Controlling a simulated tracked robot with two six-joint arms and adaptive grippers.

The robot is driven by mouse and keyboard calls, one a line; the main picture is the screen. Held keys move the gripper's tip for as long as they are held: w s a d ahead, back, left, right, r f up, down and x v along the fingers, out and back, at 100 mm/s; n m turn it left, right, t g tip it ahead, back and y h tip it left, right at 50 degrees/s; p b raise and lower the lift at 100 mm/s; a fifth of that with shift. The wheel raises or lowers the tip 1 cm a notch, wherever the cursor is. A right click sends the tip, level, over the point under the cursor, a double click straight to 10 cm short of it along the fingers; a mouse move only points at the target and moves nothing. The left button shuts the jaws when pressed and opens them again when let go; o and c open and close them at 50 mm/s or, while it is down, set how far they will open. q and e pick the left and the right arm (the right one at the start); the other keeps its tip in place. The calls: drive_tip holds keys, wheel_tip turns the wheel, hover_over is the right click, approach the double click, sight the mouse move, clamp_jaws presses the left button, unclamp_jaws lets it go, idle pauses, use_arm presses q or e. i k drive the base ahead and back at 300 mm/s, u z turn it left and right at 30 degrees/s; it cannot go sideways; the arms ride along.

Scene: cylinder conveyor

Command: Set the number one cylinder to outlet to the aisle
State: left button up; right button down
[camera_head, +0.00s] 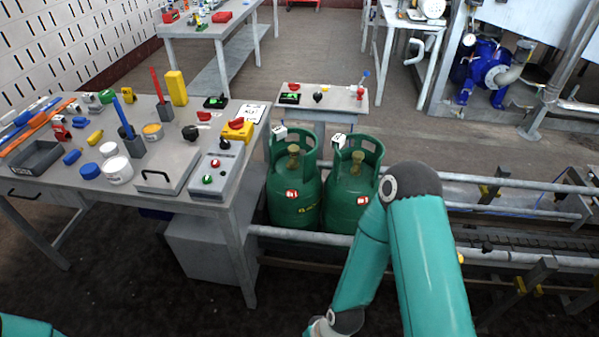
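Two green gas cylinders stand upright side by side at the left end of the conveyor: a left cylinder (294,207) and a right cylinder (346,207). Each has a brass valve inside an open collar, a red-and-white label on its body and a small white tag on its collar. The numbers on the tags are too small to read. My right arm passes in front of the right cylinder's right edge and bends down to the bottom edge; its gripper is out of the picture. Only a teal piece of my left arm shows at the bottom left corner, without its gripper.
Conveyor rails (515,257) run right from the cylinders. A workbench (235,190) on the left holds a control box (217,178) with red and green buttons, tools and pots. A small table (335,100) stands behind the cylinders. Bare floor lies in front.

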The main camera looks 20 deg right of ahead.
sight(295, 182)
drive_tip(key=z, duration=0.05)
drive_tip(key=i, duration=1)
drive_tip(key=u, duration=0.05)
